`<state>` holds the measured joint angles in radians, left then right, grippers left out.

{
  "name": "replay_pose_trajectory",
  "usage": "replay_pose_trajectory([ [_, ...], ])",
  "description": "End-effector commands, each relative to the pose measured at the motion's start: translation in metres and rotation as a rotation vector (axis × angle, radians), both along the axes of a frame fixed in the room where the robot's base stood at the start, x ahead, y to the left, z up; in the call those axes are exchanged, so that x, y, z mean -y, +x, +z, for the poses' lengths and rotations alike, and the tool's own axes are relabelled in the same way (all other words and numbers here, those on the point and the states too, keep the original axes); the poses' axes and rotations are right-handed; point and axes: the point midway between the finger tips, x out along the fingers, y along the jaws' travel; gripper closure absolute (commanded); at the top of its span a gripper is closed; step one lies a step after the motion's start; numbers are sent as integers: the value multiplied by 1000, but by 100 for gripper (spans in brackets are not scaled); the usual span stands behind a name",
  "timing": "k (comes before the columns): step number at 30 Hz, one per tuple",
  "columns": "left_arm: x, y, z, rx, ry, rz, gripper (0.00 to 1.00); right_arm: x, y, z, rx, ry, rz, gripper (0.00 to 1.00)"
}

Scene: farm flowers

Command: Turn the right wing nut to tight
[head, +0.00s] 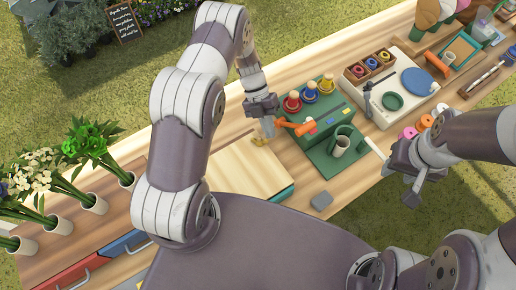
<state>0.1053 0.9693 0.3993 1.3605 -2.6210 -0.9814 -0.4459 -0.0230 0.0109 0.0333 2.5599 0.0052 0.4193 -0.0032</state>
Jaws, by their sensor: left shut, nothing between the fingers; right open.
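A light wooden board (225,170) with a green layer under its edge lies on the bench at the centre. A small brass-coloured piece (260,141) sits at its far right corner; it looks like the wing nut, but it is too small to tell its turn position. My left gripper (268,130) is shut and empty, pointing down just right of this piece; I cannot tell whether they touch. My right gripper (411,190) is open and empty, over the bench's front edge at the right. No second wing nut is clear; my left arm covers part of the board.
A green station (318,158) with red, blue and yellow knobs and an orange-handled tool (296,127) stands right beside my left gripper. Flower vases (94,203) line the left. A white tray (408,67) is further right.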

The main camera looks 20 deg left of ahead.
Motion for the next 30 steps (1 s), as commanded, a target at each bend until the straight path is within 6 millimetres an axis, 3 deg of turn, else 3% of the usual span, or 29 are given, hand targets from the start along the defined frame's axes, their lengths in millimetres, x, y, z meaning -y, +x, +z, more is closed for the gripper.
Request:
replay_pose_trajectory([
  [15, 11, -7, -1, 0, 0, -330, 100, 0, 0, -17, 0, 0, 0, 57],
  [30, 12, -8, 0, 0, 0, -394, 100, 0, 0, -19, 0, 0, 0, 57],
])
